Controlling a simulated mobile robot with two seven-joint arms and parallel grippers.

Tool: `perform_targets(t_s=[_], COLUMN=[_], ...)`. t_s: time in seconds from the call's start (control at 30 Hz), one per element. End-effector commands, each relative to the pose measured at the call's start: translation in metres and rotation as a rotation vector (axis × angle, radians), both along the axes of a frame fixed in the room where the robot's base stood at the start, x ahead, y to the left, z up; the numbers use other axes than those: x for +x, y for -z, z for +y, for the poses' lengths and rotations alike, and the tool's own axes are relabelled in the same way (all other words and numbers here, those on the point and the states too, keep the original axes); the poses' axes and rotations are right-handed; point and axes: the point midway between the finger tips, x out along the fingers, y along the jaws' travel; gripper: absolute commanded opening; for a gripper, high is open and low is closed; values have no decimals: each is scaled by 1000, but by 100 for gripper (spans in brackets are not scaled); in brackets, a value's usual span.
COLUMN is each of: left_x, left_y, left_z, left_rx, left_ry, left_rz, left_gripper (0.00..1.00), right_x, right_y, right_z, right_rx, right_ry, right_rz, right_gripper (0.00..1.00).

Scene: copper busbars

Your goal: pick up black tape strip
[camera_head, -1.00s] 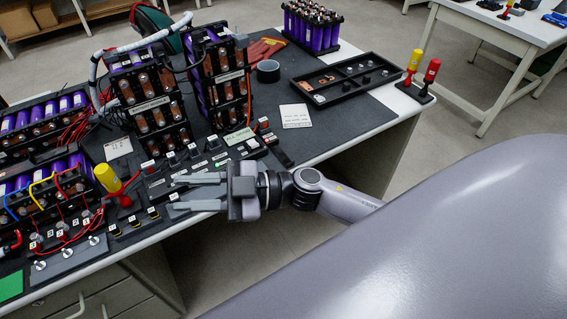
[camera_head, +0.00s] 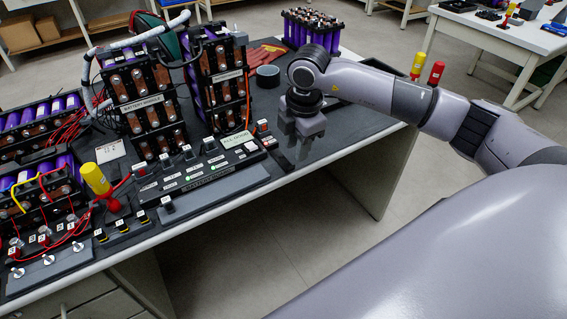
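My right gripper (camera_head: 296,150) points down over the black mat, just right of the button panel. Its fingers look apart, with nothing visible between them. A dark narrow strip (camera_head: 282,160), which looks like the black tape strip, lies at the panel's right end, beside and below the fingers. It is hard to make out against the dark mat, and the gripper may hide part of it. I cannot tell whether the fingers touch it. My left gripper is not in view.
The button panel (camera_head: 205,172) stands left of my gripper. Tall battery modules (camera_head: 222,85) rise behind it. A grey-black tape roll (camera_head: 268,76) and red gloves lie farther back. The table's front edge is close.

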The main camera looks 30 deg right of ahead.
Motion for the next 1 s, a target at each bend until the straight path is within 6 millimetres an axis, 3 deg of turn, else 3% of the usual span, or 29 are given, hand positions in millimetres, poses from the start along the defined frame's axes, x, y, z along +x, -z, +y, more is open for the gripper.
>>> perform_targets(t_s=[0.4,0.7,0.73,0.8,0.83,1.0], left_x=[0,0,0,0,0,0], left_y=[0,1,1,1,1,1], left_z=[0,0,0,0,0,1], left_rx=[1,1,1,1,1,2], left_ry=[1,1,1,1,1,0], left_rz=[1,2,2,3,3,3], left_gripper=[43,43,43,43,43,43], right_x=[10,11,11,11,11,11], right_y=[56,62,62,62,62,62], right_z=[5,6,6,6,6,6], right_rx=[4,5,5,5,5,6], right_ry=[-5,-8,-8,-7,-7,-7], right_rz=[4,2,2,2,2,2], right_gripper=[32,32,29,6,0,0])
